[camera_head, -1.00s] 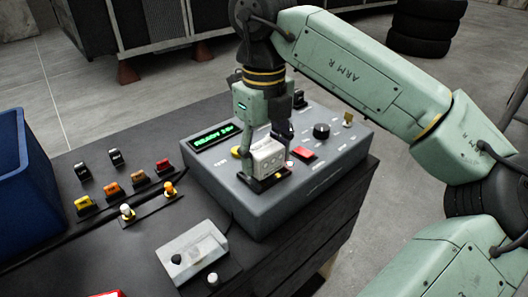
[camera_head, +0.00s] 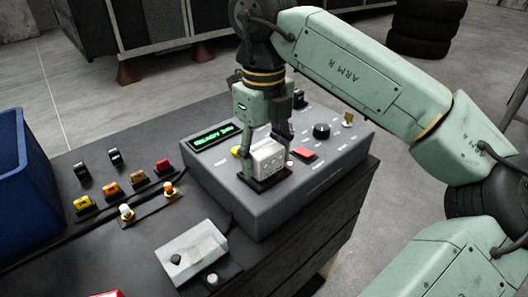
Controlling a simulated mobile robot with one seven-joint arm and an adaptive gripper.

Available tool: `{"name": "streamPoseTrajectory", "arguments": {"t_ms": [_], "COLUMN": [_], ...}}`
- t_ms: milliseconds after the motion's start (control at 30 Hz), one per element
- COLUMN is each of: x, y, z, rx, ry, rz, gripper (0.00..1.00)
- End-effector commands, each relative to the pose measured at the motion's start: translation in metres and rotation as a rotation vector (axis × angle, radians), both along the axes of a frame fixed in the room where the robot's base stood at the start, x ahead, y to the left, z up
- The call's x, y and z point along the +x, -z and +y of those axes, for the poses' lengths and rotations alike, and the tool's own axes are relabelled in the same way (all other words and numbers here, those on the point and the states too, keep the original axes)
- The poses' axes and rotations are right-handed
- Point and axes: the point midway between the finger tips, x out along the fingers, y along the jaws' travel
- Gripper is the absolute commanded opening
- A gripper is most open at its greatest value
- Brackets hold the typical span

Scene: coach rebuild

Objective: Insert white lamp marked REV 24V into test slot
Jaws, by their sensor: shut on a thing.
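My gripper (camera_head: 266,141) points down over the tester box and is shut on a white block-shaped lamp (camera_head: 267,158), with one finger on each side. Any marking on the lamp is too small to read. The lamp sits upright at the dark test slot (camera_head: 257,184) near the front of the box top. The dark slot frame shows around its lower edge. I cannot tell how deep its base is in the slot.
The grey tester box (camera_head: 262,212) has a green display (camera_head: 215,137), a red button (camera_head: 304,154) and a black knob (camera_head: 321,131). Several small coloured parts (camera_head: 110,188), a blue bin (camera_head: 32,200) and a pale grey box (camera_head: 195,250) are to the left.

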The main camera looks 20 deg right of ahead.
Motion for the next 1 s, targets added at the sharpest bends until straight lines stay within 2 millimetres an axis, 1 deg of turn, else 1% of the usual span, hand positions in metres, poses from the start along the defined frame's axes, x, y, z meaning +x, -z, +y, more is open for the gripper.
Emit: {"name": "streamPoseTrajectory", "arguments": {"t_ms": [500, 533, 633, 1000], "x": [-0.0001, 0.0, 0.0, 0.0001], "y": [0.0115, 0.0104, 0.0102, 0.0076], "z": [0.0, -0.0001, -0.0001, -0.0001], "rx": [0.0, 0.0, 0.0, 0.0], "ry": [0.0, 0.0, 0.0, 0.0], "rz": [0.0, 0.0, 0.0, 0.0], "gripper": [0.22, 0.55, 0.61, 0.61]}}
